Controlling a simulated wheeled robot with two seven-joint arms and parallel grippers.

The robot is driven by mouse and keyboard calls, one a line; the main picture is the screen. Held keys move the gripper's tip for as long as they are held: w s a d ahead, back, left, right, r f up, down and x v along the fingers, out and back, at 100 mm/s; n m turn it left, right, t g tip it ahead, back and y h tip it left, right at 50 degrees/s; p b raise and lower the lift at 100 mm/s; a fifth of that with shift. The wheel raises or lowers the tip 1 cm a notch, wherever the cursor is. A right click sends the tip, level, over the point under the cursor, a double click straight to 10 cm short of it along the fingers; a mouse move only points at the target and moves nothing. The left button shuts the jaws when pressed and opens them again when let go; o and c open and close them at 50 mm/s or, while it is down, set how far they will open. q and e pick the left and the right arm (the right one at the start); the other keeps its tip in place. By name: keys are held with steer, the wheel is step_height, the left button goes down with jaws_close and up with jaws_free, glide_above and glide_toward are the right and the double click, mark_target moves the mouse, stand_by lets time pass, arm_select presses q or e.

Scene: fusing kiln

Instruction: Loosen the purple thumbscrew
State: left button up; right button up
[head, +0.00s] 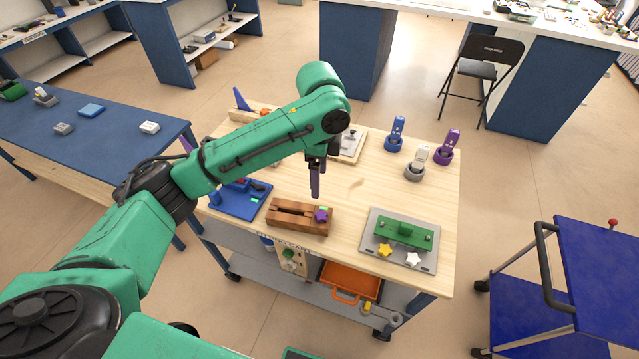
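The purple thumbscrew (321,216) is a small star-shaped knob on the right end of a brown wooden block (287,217) with a long slot. The block lies near the front middle of the light wooden table. My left gripper (316,195) points down above and slightly behind the thumbscrew and looks apart from it. Its fingers show edge-on as one dark purple shape, so I cannot tell whether they are open. My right gripper is not in view.
Blue (396,130), white (419,157) and purple (449,143) tools stand in holders behind. A blue tray (226,206) lies left of the block.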

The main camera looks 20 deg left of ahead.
mark_target(320, 215)
arm_select(q)
step_height(320, 215, down, 14)
steer(key=shift+r+p, duration=0.2)
steer(key=shift+p, duration=0.85)
steer(key=shift+f, duration=0.25)
jaws_close()
steer(key=shift+r+n+p, duration=0.15)
steer(key=shift+n+p, duration=0.15)
steer(key=shift+p, duration=0.1)
steer(key=shift+d+n+p, duration=0.1)
steer(key=shift+n+p, duration=0.75)
steer(key=shift+n, duration=0.15)
steer(key=shift+s+n+p, duration=0.1)
steer(key=shift+n+p, duration=0.75)
steer(key=shift+n, duration=0.45)
